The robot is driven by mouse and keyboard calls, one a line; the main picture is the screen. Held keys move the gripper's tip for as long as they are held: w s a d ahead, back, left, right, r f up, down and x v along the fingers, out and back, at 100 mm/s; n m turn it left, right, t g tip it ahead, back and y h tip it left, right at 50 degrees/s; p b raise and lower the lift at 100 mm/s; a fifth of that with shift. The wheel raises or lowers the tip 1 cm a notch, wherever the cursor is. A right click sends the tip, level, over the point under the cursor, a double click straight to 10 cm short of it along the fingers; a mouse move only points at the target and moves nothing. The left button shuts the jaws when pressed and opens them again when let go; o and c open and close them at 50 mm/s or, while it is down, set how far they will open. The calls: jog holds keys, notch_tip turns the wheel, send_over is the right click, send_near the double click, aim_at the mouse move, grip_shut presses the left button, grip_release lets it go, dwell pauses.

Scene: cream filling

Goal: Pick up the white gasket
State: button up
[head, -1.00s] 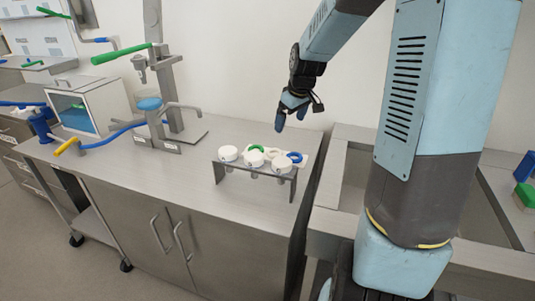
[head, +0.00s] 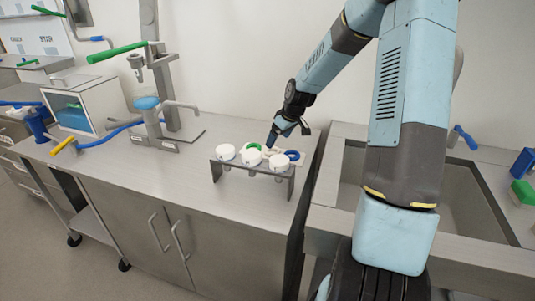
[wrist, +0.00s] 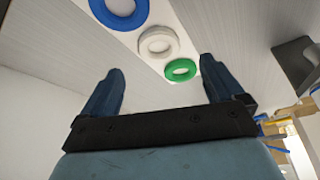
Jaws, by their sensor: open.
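The white gasket (wrist: 158,44) lies on a pale strip between a blue gasket (wrist: 120,8) and a green gasket (wrist: 181,70) in the wrist view. In the head view it is mostly hidden behind the white caps and my gripper. My gripper (wrist: 156,80) is open and empty. Its fingers point toward the strip, with the white and green gaskets showing beyond and between the fingertips. In the head view my gripper (head: 271,141) is just above the strip, behind the rack. The green gasket (head: 254,146) and blue gasket (head: 292,155) show there too.
A grey rack (head: 237,165) with three white-capped nozzles stands in front of the gaskets. A filling machine (head: 158,100) with a green lever stands left on the steel counter (head: 130,165). A sink (head: 445,195) is to the right. The counter's front is clear.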

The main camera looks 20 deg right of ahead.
aim_at(275, 147)
jog(key=shift+x, duration=3.3)
jog(key=shift+d, duration=0.1)
jog(key=c, duration=1.1)
